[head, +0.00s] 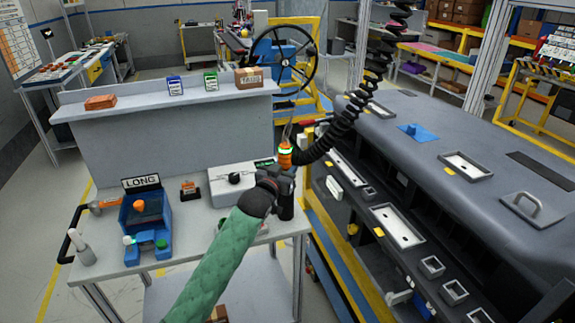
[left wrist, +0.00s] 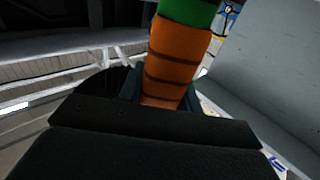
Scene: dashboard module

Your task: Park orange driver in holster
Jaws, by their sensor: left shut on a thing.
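The orange driver (head: 285,157) stands roughly upright at the right edge of the workbench, with a green band near its top. My left gripper (head: 279,178) is shut on it. In the left wrist view the driver's ribbed orange body (left wrist: 175,62) rises beyond the dark gripper (left wrist: 150,105), and its lower end is hidden. A dark upright part (head: 286,205) shows just below the gripper; I cannot tell whether it is the holster or part of the driver or gripper. My right gripper is not in view.
A black coiled hose (head: 345,125) hangs close right of the driver. The grey dashboard module (head: 450,135) fills the right side. On the workbench (head: 190,230) are a white box (head: 225,187), a blue stand (head: 146,218) marked LONG, and a grey back panel (head: 180,135).

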